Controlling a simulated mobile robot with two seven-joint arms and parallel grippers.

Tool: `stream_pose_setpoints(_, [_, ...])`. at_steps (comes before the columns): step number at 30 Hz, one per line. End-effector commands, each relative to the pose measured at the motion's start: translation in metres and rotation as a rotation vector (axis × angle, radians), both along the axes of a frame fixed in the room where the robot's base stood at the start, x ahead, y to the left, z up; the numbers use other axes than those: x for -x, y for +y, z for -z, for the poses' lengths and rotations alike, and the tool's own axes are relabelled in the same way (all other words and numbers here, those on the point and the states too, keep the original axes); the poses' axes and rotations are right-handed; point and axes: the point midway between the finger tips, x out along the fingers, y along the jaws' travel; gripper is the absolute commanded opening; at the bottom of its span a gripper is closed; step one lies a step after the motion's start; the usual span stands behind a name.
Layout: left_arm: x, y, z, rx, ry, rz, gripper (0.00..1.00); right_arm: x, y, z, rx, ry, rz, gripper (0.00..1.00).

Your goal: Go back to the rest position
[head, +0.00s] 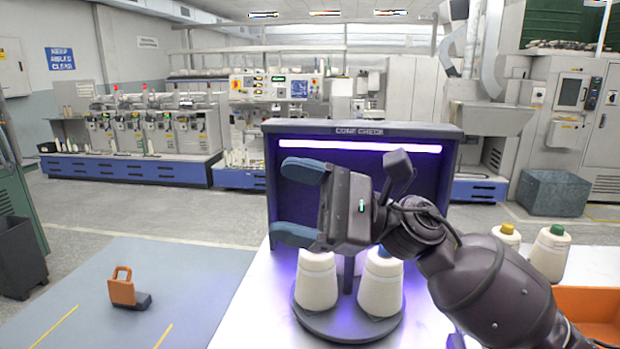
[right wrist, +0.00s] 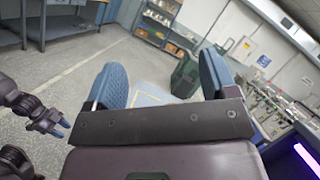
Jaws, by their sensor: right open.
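My right gripper (head: 298,203) is open and empty, held in front of the cone check booth (head: 440,150) and above the round turntable (head: 345,328). Its blue fingers point left in the head view. Two white yarn cones, a left one (head: 317,282) and a right one (head: 381,285), stand upright on the turntable; the gripper and arm partly cover their tops. In the right wrist view the two blue fingers (right wrist: 160,78) are wide apart with nothing between them. My left gripper (right wrist: 55,128) shows small at the left of that view, and its opening is unclear.
On the white table at right stand a yellow-topped cone (head: 505,243) and a green-topped cone (head: 549,255), beside an orange bin (head: 588,305). An orange and dark object (head: 122,290) sits on the blue-grey floor mat (head: 190,285) at left. The air left of the booth is clear.

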Motion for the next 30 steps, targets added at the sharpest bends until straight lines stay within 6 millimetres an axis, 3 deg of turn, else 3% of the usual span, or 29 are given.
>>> stream_pose_setpoints(8, [0.000,0.000,0.000,0.000,-0.001,0.000,0.43,-0.031,-0.054,0.036,-0.390,0.742,0.121,0.79])
stream_pose_setpoints(11, [-0.001,0.000,0.000,0.000,-0.002,0.000,0.43,-0.042,-0.080,0.060,-0.547,1.001,0.155,0.79])
stream_pose_setpoints(17, [-0.001,0.000,-0.001,0.001,-0.003,0.001,0.43,-0.051,-0.137,0.125,-0.899,1.489,0.218,0.79])
stream_pose_setpoints(23, [-0.002,0.000,-0.001,0.001,-0.003,0.001,0.43,-0.033,-0.194,0.208,-1.319,1.917,0.275,0.79])
stream_pose_setpoints(26, [-0.002,0.000,-0.001,0.001,-0.003,0.001,0.43,-0.011,-0.220,0.252,-1.561,2.094,0.309,0.79])
stream_pose_setpoints(30, [-0.002,0.000,-0.001,0.001,-0.003,0.001,0.43,0.033,-0.251,0.312,-1.942,2.284,0.362,0.79])
